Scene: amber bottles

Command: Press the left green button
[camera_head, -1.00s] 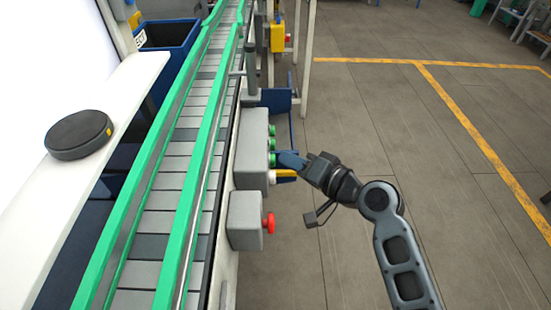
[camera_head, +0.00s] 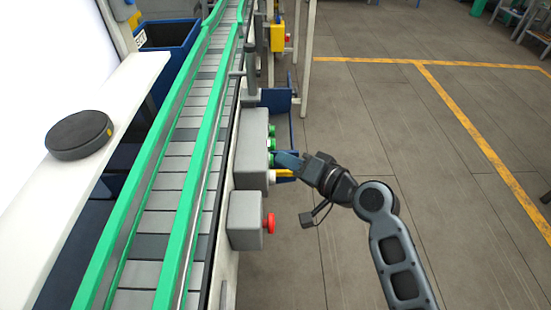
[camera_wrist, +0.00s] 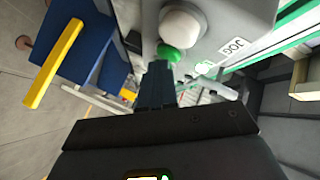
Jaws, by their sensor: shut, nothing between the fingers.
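A grey control box (camera_head: 251,150) on the side of the conveyor carries green buttons (camera_head: 271,145) on its right face. My gripper (camera_head: 277,157) is shut and empty, its blue fingertips right at the lower green buttons; the head view does not show clearly whether they touch. In the wrist view, the closed fingertips (camera_wrist: 160,64) sit just below one green button (camera_wrist: 170,53), touching or nearly so. The fingers partly hide the buttons in the head view.
A smaller box (camera_head: 244,221) with a red button (camera_head: 268,223) is below. A yellow part (camera_head: 284,173) sticks out just under the fingers. A pale rounded knob (camera_wrist: 183,25) is above the green button in the wrist view. The floor to the right is clear.

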